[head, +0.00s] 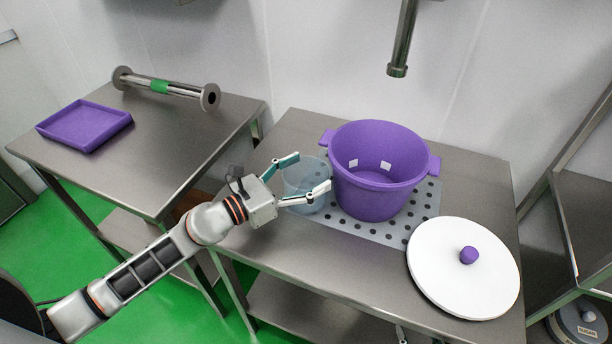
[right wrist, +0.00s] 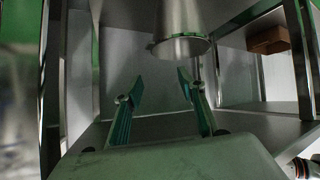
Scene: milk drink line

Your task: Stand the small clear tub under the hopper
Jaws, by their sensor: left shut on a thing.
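The small clear tub (head: 304,198) is just left of a large purple pot (head: 372,195) in the head view. My left gripper (head: 313,172) is shut on the tub, one finger on each side. The tub looks upright; I cannot tell whether its base touches the mat. A metal pipe (head: 401,45) hangs down above and behind the pot; I cannot tell whether it belongs to the hopper. My right gripper (right wrist: 160,88) is open and empty in the right wrist view, below and in front of a metal cylinder (right wrist: 181,25).
The pot stands on a dotted grey mat (head: 392,232) on a steel table. A white lid (head: 440,270) with a purple knob lies at the right front. The left table holds a purple tray (head: 84,126) and a metal roller (head: 180,90). Much of that table is bare.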

